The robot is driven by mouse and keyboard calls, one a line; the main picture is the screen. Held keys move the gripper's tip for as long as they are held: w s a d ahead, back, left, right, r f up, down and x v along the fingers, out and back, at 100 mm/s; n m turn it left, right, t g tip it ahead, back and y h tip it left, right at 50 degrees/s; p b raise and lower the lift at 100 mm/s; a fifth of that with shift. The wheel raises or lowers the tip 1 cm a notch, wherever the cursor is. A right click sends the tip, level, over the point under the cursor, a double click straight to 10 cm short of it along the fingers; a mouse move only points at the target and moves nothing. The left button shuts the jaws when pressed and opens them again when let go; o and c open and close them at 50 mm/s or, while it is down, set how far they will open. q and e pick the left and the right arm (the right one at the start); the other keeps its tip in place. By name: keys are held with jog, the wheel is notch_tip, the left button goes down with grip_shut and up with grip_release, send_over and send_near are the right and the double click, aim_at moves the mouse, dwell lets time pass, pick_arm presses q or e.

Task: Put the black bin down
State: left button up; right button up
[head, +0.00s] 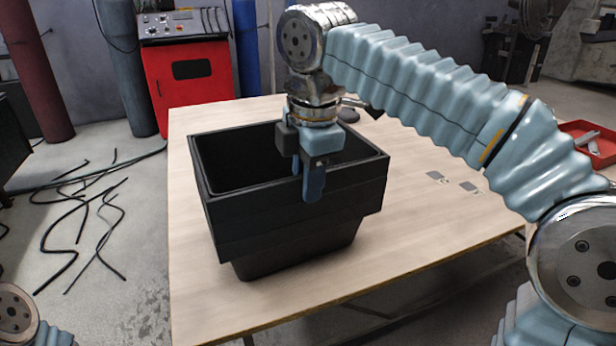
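The black bin (290,228) is an open, empty-looking box with a wide rim and a narrower base, in the middle of the head view. It is over the light wooden table (430,225), roughly upright; I cannot tell whether its base touches the tabletop. My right gripper (308,182) points down at the bin's near wall. One blue finger is inside the rim and the other outside, so it appears shut on that wall. The gripper hides part of the rim. My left gripper is out of view; only a bit of my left arm shows at bottom left.
Small flat metal pieces (437,177) lie on the table right of the bin. A red tray (602,158) with grey parts is at the far right. A red machine (188,75) stands behind. Dark cables (85,215) lie on the floor at left.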

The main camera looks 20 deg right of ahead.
jog(key=shift+o, duration=1.4)
jog(key=shift+f, duration=0.7)
notch_tip(320, 180, up, 8)
jog(key=p, duration=0.3)
jog(key=shift+s+r, duration=0.2)
jog(key=shift+r, duration=0.35)
